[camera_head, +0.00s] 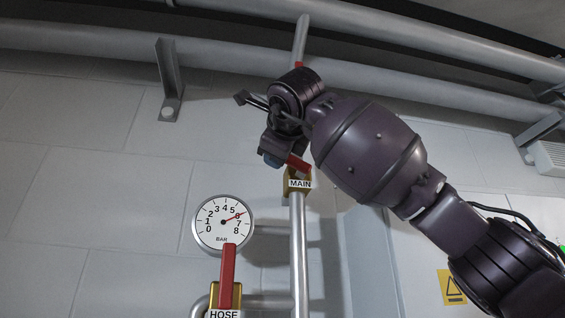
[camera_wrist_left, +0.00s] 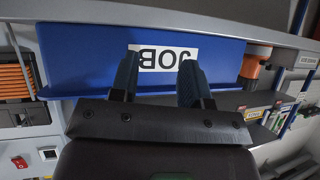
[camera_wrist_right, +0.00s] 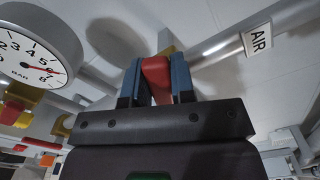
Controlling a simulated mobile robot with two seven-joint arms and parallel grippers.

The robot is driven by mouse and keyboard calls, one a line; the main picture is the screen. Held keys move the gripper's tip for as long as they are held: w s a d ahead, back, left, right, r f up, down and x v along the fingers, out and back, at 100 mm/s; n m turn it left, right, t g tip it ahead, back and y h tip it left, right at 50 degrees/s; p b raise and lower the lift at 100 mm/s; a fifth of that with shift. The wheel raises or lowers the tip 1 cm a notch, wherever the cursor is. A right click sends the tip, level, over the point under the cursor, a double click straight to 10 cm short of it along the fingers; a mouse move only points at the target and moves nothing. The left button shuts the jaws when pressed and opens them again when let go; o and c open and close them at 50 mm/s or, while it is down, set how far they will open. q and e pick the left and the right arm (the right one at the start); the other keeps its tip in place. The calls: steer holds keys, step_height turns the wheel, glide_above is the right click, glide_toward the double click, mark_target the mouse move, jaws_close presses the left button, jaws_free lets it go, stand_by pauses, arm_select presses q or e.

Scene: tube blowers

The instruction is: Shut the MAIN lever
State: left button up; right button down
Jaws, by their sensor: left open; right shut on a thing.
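The MAIN valve has a brass body with a white MAIN label (camera_head: 299,183) on the upright pipe in the head view. Its red lever (camera_head: 298,161) shows only in part, slanting up and left from the body; my right gripper hides the rest. My right gripper (camera_head: 272,153) is at the lever. In the right wrist view, the right gripper (camera_wrist_right: 157,82) is shut with its blue fingers on both sides of the red lever (camera_wrist_right: 156,72). My left gripper (camera_wrist_left: 158,80) is open and empty in the left wrist view, in front of a blue bin labelled JOB (camera_wrist_left: 220,55).
A pressure gauge (camera_head: 223,222) reads about 6 bar. Below it, the HOSE valve's red lever (camera_head: 228,275) stands upright. Large pipes (camera_head: 400,80) run overhead. An AIR label (camera_wrist_right: 258,40) is on a pipe. Orange coils (camera_wrist_left: 13,82) lie left of the bin.

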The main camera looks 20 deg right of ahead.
steer(key=shift+a+f+n, duration=0.15)
steer(key=shift+f+n, duration=0.25)
steer(key=shift+n, duration=0.5)
arm_select(q)
steer(key=shift+a+r+p, duration=0.1)
steer(key=shift+r+p, duration=0.15)
steer(key=shift+p, duration=0.1)
arm_select(e)
steer(key=shift+a+f+n, duration=0.1)
steer(key=shift+f+n, duration=0.35)
steer(key=shift+n, duration=0.4)
steer(key=shift+a+f+n, duration=0.1)
steer(key=shift+f+n, duration=0.35)
steer(key=shift+n, duration=0.4)
steer(key=shift+w+f, duration=0.1)
steer(key=c, duration=1)
jaws_free()
steer(key=shift+o, duration=0.2)
arm_select(q)
steer(key=shift+w+f+b, duration=0.5)
steer(key=shift+f+b, duration=0.25)
steer(key=shift+b, duration=0.55)
arm_select(e)
steer(key=v, duration=1.1)
steer(key=shift+d, duration=0.1)
